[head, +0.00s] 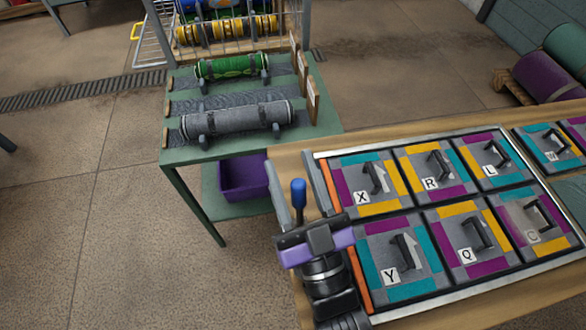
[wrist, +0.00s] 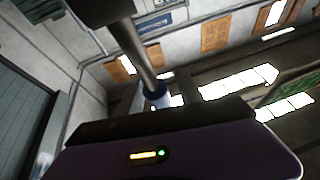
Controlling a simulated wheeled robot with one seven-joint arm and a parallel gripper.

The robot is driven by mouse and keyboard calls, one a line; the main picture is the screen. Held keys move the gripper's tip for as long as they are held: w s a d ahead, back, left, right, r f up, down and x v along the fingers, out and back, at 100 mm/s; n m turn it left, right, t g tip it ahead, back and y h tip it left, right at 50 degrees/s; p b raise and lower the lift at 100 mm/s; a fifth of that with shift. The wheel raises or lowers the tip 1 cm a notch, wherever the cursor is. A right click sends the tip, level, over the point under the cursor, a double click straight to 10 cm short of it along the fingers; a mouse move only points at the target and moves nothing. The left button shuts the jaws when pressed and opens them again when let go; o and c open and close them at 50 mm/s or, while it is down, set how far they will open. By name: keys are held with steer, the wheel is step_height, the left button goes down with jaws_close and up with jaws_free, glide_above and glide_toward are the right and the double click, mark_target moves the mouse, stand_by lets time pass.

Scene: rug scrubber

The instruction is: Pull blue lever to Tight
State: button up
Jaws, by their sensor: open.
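In the wrist view the blue grip (wrist: 156,95) shows beyond a grey rod, above my gripper's dark and purple edge. I cannot tell whether the lever lies between the fingers or whether they touch. No Tight marking can be read.
The bench carries a tray (head: 455,297) of lettered tiles with raised handles, close to the right of my gripper. Behind stands a green table (head: 185,154) with a grey roll (head: 237,118) and a green roll (head: 232,66). A purple bin (head: 243,178) sits below. Floor at left is clear.

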steer(key=s+d, duration=0.5)
steer(key=s, duration=0.7)
steer(key=shift+d+f+b, duration=0.15)
steer(key=shift+f+b, duration=0.1)
steer(key=shift+b, duration=0.05)
